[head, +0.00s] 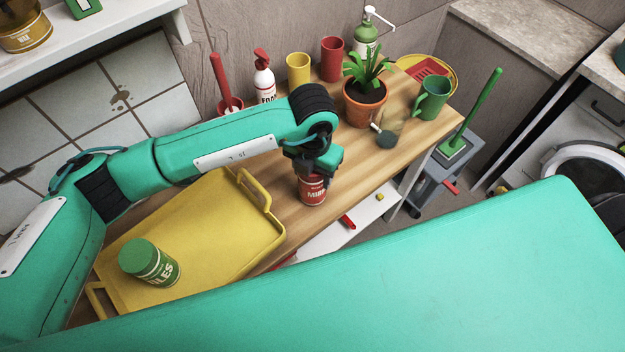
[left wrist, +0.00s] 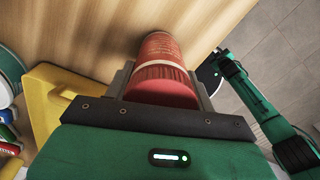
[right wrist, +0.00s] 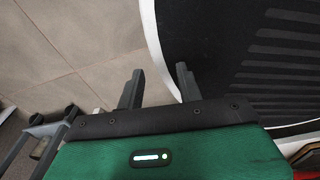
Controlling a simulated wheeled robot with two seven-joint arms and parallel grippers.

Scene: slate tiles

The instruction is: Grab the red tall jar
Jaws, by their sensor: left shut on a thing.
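The red tall jar (head: 312,190) stands at the front edge of the wooden table, with white lettering on its side. My left gripper (head: 312,165) is around its upper part from above, shut on it. In the left wrist view the red jar (left wrist: 162,75) sits between the two fingers, its ribbed lid nearest the camera. My right gripper (right wrist: 158,85) is open and empty, above the floor beside a dark ribbed surface. It does not show in the head view.
A yellow tray (head: 205,245) with a green-lidded jar (head: 150,262) lies left of the red jar. Bare wood lies right of the jar.

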